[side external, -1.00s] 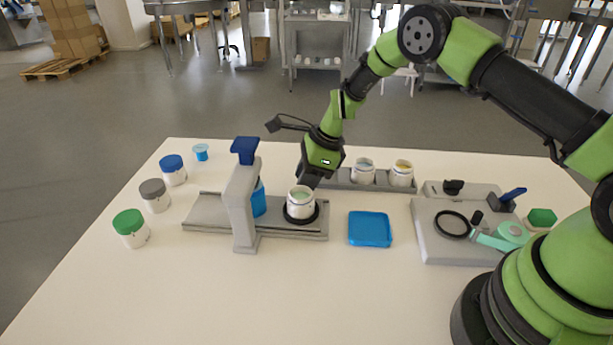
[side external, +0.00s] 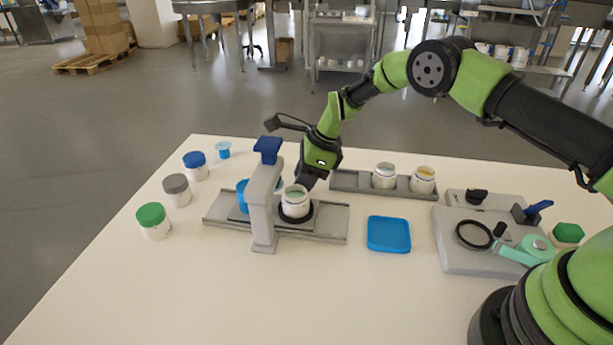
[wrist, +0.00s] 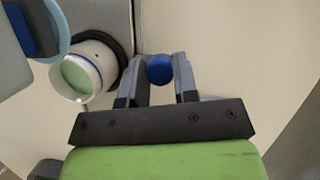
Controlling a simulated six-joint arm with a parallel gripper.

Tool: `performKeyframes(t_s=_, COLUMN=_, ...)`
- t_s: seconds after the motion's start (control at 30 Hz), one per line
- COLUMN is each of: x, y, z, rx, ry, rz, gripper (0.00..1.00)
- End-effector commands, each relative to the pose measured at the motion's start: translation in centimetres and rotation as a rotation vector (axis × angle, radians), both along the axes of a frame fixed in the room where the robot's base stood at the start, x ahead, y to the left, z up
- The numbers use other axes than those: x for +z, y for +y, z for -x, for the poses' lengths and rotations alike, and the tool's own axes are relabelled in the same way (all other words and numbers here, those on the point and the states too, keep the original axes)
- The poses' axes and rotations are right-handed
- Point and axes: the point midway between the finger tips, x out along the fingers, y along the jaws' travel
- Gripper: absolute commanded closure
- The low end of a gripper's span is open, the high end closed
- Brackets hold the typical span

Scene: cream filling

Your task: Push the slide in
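The slide (side external: 322,210) is a grey plate on a grey rail (side external: 335,232). A black ring on it holds an open white jar (side external: 295,201) with pale green cream, which also shows in the wrist view (wrist: 82,78). The jar stands upright just right of the grey press post (side external: 262,215), which has a blue top. My gripper (wrist: 161,80) is behind and right of the jar. In the wrist view its fingers stand on both sides of a blue round knob (wrist: 160,69) and appear to touch it. In the side view the arm hides the knob and fingertips.
A grey tray (side external: 350,183) with two open jars stands behind right. A blue square dish (side external: 388,234) lies in front right. A grey tool board (side external: 470,258) is at the right. Lidded jars, including a green-lidded one (side external: 153,220), stand left. The front table is clear.

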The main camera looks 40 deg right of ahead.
Motion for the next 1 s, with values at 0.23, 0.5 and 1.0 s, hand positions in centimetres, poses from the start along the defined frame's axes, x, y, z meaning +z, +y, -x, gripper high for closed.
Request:
performKeyframes(t_s=0.23, x=0.0, y=0.0, z=0.0, rx=0.001, ry=0.000, rz=0.001, gripper=0.62)
performKeyframes(t_s=0.5, x=1.9, y=-0.6, z=0.3, rx=-0.001, ry=-0.003, rz=0.001, gripper=0.62)
performKeyframes(t_s=1.0, x=9.0, y=-3.1, z=2.1, rx=0.001, ry=-0.001, rz=0.002, gripper=0.62)
